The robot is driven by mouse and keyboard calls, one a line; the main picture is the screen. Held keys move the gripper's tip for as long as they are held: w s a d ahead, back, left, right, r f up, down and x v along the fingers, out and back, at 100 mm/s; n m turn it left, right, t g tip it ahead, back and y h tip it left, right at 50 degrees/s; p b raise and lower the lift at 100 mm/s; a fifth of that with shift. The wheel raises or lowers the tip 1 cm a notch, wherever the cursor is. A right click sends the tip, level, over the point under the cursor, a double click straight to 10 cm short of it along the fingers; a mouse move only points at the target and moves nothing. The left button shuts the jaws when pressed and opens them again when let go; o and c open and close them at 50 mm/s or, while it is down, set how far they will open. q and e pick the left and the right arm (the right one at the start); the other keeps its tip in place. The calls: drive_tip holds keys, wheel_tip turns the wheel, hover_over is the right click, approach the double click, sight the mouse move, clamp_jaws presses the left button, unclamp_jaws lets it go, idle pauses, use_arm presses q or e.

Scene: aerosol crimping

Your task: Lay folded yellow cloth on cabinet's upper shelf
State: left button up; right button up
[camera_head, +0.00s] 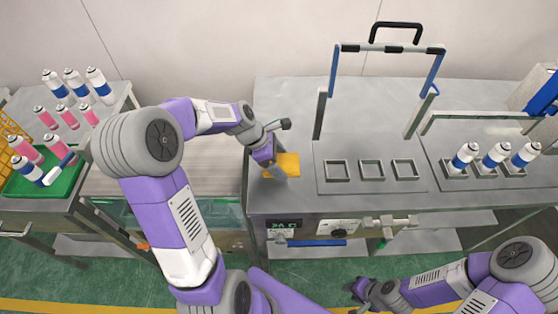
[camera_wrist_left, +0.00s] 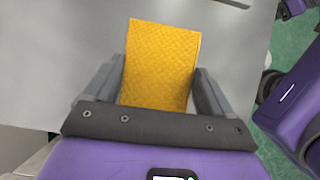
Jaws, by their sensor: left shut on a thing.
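The folded yellow cloth (camera_head: 288,161) is at the left end of the grey workbench top, under my left gripper (camera_head: 277,170). In the left wrist view the cloth (camera_wrist_left: 160,55) is a flat textured rectangle between the two fingers of my left gripper (camera_wrist_left: 158,85), which is shut on it. I cannot tell whether the cloth touches the bench. My right gripper (camera_head: 370,294) is low at the front, away from the cloth; its fingers are too small to read. I cannot identify the cabinet's upper shelf for sure.
The workbench (camera_head: 300,120) carries a panel with three square recesses (camera_head: 372,170) and a blue-and-grey lever frame (camera_head: 388,48). White-and-blue cans (camera_head: 494,155) stand at right. A green tray (camera_head: 45,182) and several cans are at far left. A lower shelf (camera_head: 420,242) shows under the bench.

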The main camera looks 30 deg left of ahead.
use_arm(q)
drive_tip(key=shift+f, duration=0.1)
drive_tip(key=o, duration=0.7)
drive_tip(key=shift+o, duration=1.2)
